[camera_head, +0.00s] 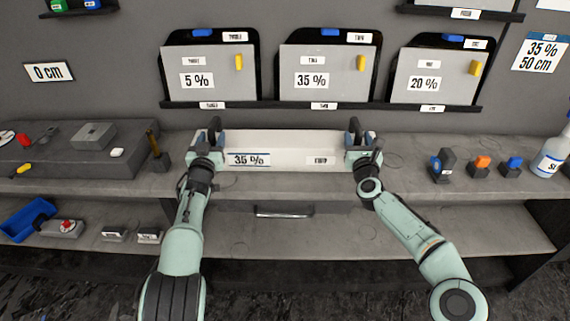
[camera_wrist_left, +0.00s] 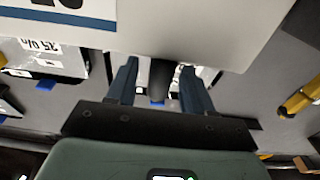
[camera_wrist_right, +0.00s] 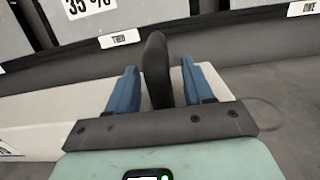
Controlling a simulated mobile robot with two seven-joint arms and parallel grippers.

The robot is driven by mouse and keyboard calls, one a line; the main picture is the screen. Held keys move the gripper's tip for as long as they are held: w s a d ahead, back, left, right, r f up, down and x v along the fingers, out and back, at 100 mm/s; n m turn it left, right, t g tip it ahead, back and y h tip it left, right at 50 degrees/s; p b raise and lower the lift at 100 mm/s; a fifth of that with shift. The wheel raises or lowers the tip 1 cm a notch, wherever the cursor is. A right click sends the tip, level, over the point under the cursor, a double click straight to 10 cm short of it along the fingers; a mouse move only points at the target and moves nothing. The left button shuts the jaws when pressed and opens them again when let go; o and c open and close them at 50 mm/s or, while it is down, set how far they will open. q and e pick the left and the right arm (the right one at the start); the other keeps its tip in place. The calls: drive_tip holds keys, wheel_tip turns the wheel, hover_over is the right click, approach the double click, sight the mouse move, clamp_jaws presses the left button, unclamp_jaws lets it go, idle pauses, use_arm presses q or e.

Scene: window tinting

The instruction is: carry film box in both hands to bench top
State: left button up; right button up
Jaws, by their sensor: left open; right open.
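The film box (camera_head: 285,143) is a long white box labelled "35 %" at its front left; it appears to rest level on the grey bench top (camera_head: 300,185). It has an upright dark handle near each end. My left gripper (camera_head: 212,140) is at its left end, open, with the dark handle (camera_wrist_left: 161,76) between its parted blue fingers in the left wrist view. My right gripper (camera_head: 358,140) is at its right end, open, with the other handle (camera_wrist_right: 157,70) between its fingers. Whether any finger touches a handle, I cannot tell.
Several film panels, including a "35 %" panel (camera_head: 325,75), stand on a wall ledge behind. Small blocks and a spray bottle (camera_head: 551,155) stand on the right. A dark post (camera_head: 157,155) and a raised grey block (camera_head: 75,150) are on the left. A lower shelf (camera_head: 330,235) runs below.

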use_arm(q)
drive_tip(key=s, duration=1.1)
drive_tip(key=shift+s+a+f, duration=0.15)
drive_tip(key=shift+s+f, duration=0.2)
drive_tip(key=shift+s, duration=0.05)
use_arm(e)
drive_tip(key=s, duration=1.2)
drive_tip(key=shift+f, duration=0.4)
drive_tip(key=shift+a, duration=0.15)
